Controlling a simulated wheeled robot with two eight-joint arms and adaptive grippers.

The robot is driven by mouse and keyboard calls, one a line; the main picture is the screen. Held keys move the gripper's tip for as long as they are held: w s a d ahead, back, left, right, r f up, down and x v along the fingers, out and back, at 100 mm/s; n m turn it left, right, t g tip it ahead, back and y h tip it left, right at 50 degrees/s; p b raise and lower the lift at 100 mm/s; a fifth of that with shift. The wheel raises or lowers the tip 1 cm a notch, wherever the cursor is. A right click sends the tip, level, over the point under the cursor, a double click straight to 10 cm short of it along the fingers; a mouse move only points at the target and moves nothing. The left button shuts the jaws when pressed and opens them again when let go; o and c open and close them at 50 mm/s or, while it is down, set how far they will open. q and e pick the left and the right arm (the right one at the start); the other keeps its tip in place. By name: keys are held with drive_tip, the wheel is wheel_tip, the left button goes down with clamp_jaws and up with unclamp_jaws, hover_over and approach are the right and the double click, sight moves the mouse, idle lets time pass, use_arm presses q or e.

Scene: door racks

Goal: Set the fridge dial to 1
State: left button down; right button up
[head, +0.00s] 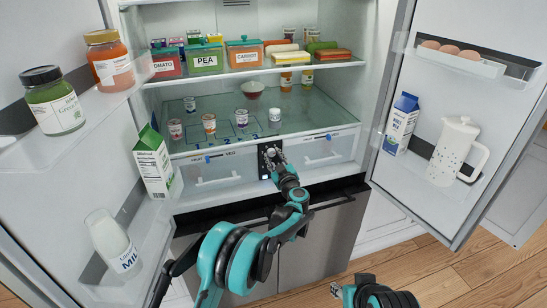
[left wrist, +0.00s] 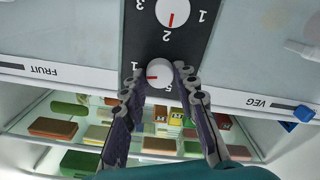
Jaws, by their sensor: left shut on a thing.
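A black dial panel (head: 267,158) stands between the two drawers at the fridge's lower front. In the left wrist view, which shows it upside down, the panel (left wrist: 195,42) carries two white dials with red pointers. My left gripper (left wrist: 158,76) is shut on the lower-pictured dial (left wrist: 157,71), one finger on each side. That dial's red mark points left, towards a 1; other numbers are partly hidden. The other dial (left wrist: 172,12) is free, its pointer towards 2. In the head view my left gripper (head: 272,160) covers part of the panel. My right gripper (head: 336,290) is low, away from the panel.
Drawers marked FRUIT (left wrist: 42,69) and VEG (left wrist: 256,102) flank the panel, with blue slider tabs (head: 208,158). Jars, cartons and a white jug (head: 455,150) stand in the open doors. Small cups stand on the glass shelf (head: 290,112).

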use_arm(q)
drive_tip(key=shift+m, duration=1)
drive_tip(key=c, duration=1.2)
unclamp_jaws()
drive_tip(key=v, duration=1.2)
